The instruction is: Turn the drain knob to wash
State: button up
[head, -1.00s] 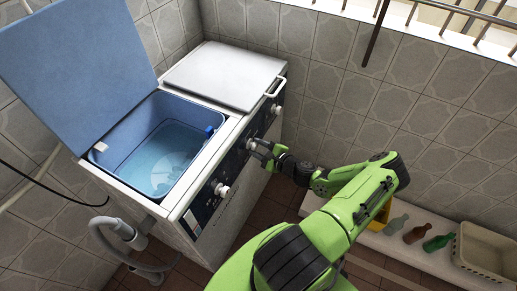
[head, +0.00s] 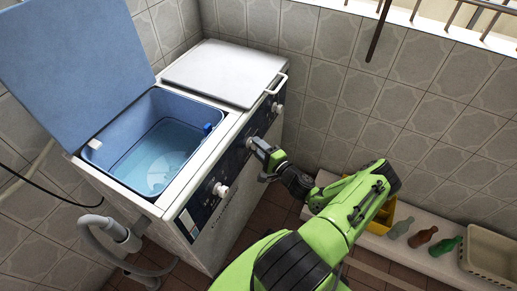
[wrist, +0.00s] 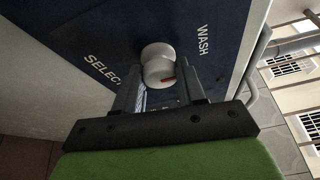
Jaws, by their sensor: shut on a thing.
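The washer's dark control panel (head: 205,200) carries white knobs along its front. My gripper (head: 257,148) is at the middle part of the panel, shut on a white knob. In the wrist view this drain knob (wrist: 158,62) sits between my two dark fingertips (wrist: 160,88), its round face showing and its sides partly hidden by them. A red mark on the knob points toward the lower right of the wrist view. "WASH" is printed at its upper right and "SELECT" at its left; the rest of the lettering is hidden.
Another white knob (head: 221,190) stands nearer on the panel, and one more (head: 277,108) farther along. The tub lid (head: 75,65) is open over a water-filled tub (head: 160,160). Bottles (head: 422,240) and a beige basket (head: 490,255) stand on a ledge to the right.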

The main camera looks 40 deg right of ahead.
dwell(0.4)
jog(key=o, duration=1.1)
jog(key=shift+c, duration=0.2)
jog(key=s+p, duration=0.3)
jog(key=s, duration=1.2)
jog(key=shift+s+a+r, duration=0.15)
jog(key=shift+s+a, duration=0.2)
jog(key=shift+a, duration=0.05)
